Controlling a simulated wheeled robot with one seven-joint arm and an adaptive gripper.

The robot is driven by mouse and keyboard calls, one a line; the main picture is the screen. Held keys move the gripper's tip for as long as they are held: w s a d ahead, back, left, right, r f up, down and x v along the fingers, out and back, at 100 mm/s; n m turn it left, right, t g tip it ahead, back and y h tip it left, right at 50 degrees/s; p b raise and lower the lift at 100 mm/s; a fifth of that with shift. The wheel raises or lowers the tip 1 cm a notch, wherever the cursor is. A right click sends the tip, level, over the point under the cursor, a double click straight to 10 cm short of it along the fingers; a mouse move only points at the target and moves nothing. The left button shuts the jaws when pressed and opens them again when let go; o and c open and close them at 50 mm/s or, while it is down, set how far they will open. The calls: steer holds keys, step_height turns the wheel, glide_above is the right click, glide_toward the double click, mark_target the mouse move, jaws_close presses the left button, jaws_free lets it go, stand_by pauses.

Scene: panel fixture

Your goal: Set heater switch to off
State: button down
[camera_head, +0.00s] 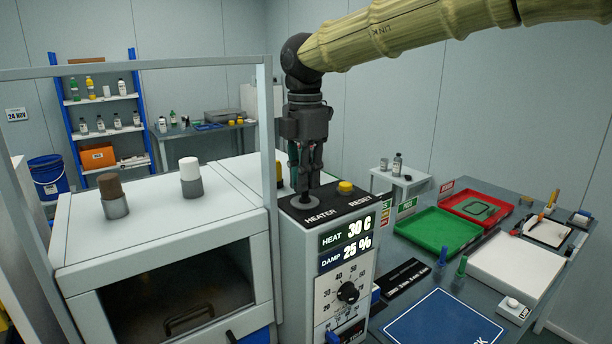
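The heater switch (303,203) stands on the black top panel of the control box (305,262), beside the word HEATER. Its round grey base shows just below my fingertips. My gripper (305,188) points straight down over it, with the fingertips at the switch. The fingers hide most of the switch, so its position and whether they touch or hold it cannot be told. The fingers look close together. The display (346,243) on the box's front reads HEAT 30 C and DAMP 25 %.
A yellow RESET button (345,187) sits right of the switch. A dial (347,292) is on the box's front. A grey frame post (266,150) stands close left of my gripper, beside a white cabinet (150,245). A table with a green tray (437,231) is at right.

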steer(key=shift+r+n+p, duration=0.1)
steer(key=shift+n+p, duration=0.2)
steer(key=shift+p, duration=0.05)
steer(key=shift+r+n+p, duration=0.1)
steer(key=shift+n+p, duration=0.7)
steer(key=shift+p, duration=0.1)
steer(key=n+p, duration=0.3)
steer(key=shift+n, duration=0.3)
steer(key=n+p, duration=0.3)
steer(key=p, duration=0.1)
steer(key=shift+r+n, duration=0.1)
steer(key=shift+n, duration=0.3)
steer(key=n+p, duration=0.3)
steer(key=shift+p, duration=0.3)
steer(key=n+p, duration=0.3)
steer(key=shift+n, duration=0.3)
steer(key=shift+f+n+p, duration=0.2)
steer(key=shift+n+p, duration=0.45)
steer(key=shift+n, duration=0.15)
